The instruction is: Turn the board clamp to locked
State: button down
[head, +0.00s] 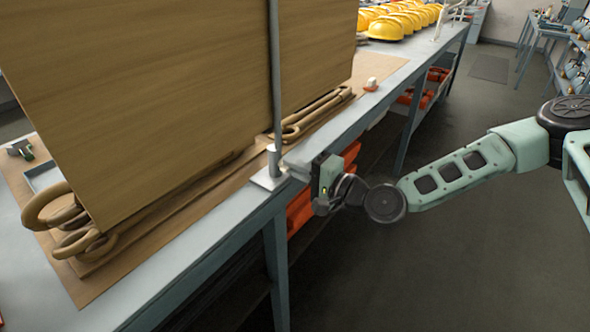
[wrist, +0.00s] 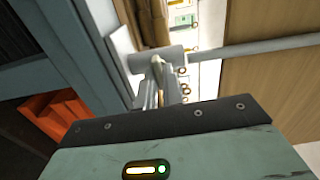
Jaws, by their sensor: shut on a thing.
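The board clamp (head: 272,168) is a grey collar on a pale square base plate at the table's front edge. A thin upright rod rises from it in front of a large wooden board (head: 150,90). The clamp also shows in the wrist view (wrist: 150,59), with the rod running off to the right. My gripper (head: 296,164) reaches it from the right, its fingers shut on the clamp just beside the collar. In the wrist view the fingers (wrist: 158,88) meet the clamp's near side. The gripped part is mostly hidden between them, and I cannot tell the clamp's setting.
Yellow helmets (head: 400,22) stand at the far end. Orange bins (head: 300,210) sit under the bench.

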jog(key=shift+m, duration=0.3)
jog(key=shift+f, duration=0.1)
jog(key=c, duration=1.5)
grip_release()
jog(key=shift+c, duration=0.2)
jog(key=shift+d, duration=0.1)
jog(key=p+v, duration=0.3)
jog(key=v, duration=1.4)
jog(key=shift+s+d, duration=0.1)
jog(key=shift+s, duration=0.05)
